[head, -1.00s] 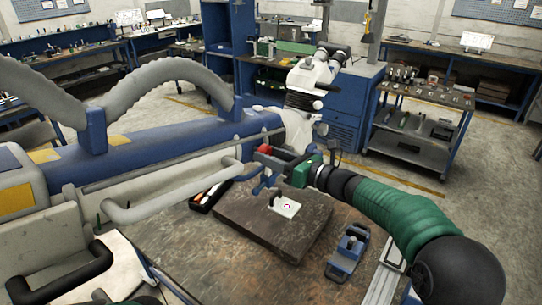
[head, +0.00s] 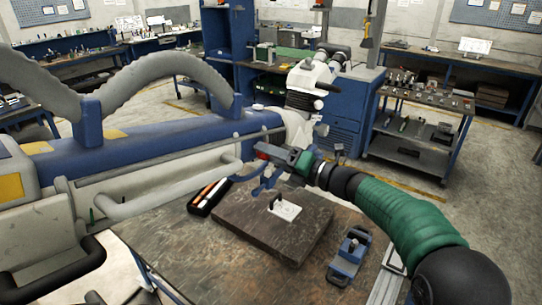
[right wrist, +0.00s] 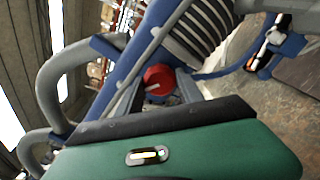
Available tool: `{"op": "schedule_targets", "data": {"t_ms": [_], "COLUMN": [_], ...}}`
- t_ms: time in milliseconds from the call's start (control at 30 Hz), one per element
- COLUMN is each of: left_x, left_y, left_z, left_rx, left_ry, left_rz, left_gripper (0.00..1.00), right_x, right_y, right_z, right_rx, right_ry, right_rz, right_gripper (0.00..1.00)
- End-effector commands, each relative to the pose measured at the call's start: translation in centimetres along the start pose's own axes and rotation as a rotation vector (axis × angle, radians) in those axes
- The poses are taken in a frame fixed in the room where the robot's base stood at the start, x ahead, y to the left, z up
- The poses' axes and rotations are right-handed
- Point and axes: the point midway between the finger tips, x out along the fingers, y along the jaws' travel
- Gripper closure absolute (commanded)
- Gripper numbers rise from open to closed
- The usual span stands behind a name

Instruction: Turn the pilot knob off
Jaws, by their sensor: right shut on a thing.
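The red pilot knob (right wrist: 160,79) shows in the right wrist view between my right gripper's two dark fingers, on the side of the blue and grey microscope arm. In the head view a small red part of the knob (head: 262,151) shows at the tip of my right gripper (head: 272,154), mostly hidden by the fingers. The right gripper is shut on the knob. The knob's pointer or markings cannot be made out. My left gripper is not in view.
Below the gripper, a dark slab (head: 250,226) with a white card (head: 285,210) lies on the worn bench (head: 190,260). An open tray (head: 204,203) and a blue clamp-like tool (head: 349,256) lie beside the slab. The grey tube handle (head: 160,206) runs close on the left.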

Motion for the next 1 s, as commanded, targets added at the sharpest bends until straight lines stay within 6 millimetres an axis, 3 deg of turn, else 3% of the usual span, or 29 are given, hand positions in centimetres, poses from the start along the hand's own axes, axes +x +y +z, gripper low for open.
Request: {"op": "schedule_targets", "data": {"t_ms": [600, 1000], "left_x": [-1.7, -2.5], "left_y": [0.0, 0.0], "left_z": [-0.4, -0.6], "left_rx": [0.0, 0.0], "left_ry": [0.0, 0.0], "left_rz": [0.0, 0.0], "left_gripper": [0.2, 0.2], "right_x": [0.1, 0.1], "right_y": [0.0, -0.1], "right_z": [-0.2, -0.2], "right_rx": [0.551, 0.729], "right_ry": [0.005, 0.004], "right_rz": [-0.005, -0.004], "right_gripper": [0.97, 0.97]}}
